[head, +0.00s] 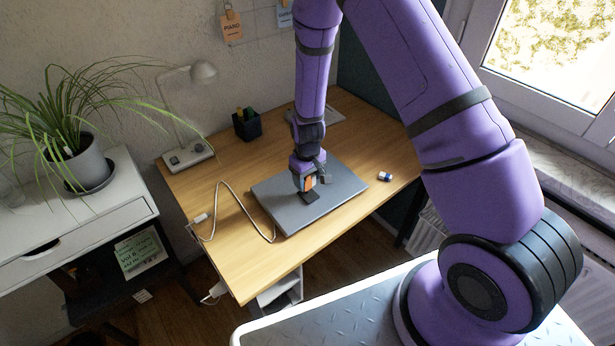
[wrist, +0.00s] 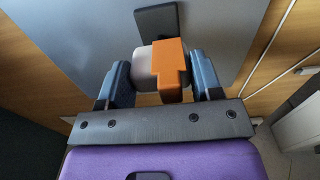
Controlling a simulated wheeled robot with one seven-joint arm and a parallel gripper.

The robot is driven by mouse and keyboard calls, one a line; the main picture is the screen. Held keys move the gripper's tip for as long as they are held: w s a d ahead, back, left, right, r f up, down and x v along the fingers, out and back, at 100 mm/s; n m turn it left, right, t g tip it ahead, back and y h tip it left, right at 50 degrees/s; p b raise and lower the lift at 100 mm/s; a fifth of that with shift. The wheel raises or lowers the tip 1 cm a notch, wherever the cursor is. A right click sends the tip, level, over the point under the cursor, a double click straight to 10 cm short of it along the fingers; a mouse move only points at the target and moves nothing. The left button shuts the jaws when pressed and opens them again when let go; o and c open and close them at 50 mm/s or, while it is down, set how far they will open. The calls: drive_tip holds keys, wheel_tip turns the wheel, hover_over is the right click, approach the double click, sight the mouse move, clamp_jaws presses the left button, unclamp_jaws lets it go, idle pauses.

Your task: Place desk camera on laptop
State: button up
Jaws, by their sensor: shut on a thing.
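The laptop (head: 345,186) lies closed and grey on the wooden desk; its lid (wrist: 222,40) fills the upper middle of the wrist view. The desk camera (head: 308,183) has an orange and pale grey body with a flat black foot. My gripper (head: 311,178) is shut on its body, over the middle of the laptop. The wrist view shows the desk camera (wrist: 172,72) between both fingers, its dark foot against the lid. The foot looks on or just above the lid; I cannot tell if it touches.
On the desk (head: 240,255) a white cable (head: 231,190) curls left of the laptop. A small blue-and-white item (head: 385,176) lies to its right. A black pen cup (head: 246,124) and a lamp (head: 203,71) stand behind. The front of the desk is clear.

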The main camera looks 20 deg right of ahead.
drive_tip(key=shift+f, duration=0.1)
drive_tip(key=o, duration=1.4)
drive_tip(key=shift+o, duration=0.2)
drive_tip(key=s+d+r+t, duration=0.1)
drive_tip(key=s+r, duration=0.1)
drive_tip(key=r, duration=1.1)
drive_tip(key=s+d+r, duration=0.1)
drive_tip(key=r, duration=1.2)
drive_tip(key=s+d+r+m+t, duration=0.2)
drive_tip(key=s+d+r+t, duration=0.15)
drive_tip(key=s+r, duration=1.25)
drive_tip(key=s+d+r+m, duration=0.1)
drive_tip(key=s+r, duration=0.3)
drive_tip(key=s, duration=0.5)
drive_tip(key=shift+s+d+r+m+t, duration=0.2)
drive_tip(key=shift+s+d+m+t, duration=0.1)
drive_tip(key=shift+s+d+t, duration=0.1)
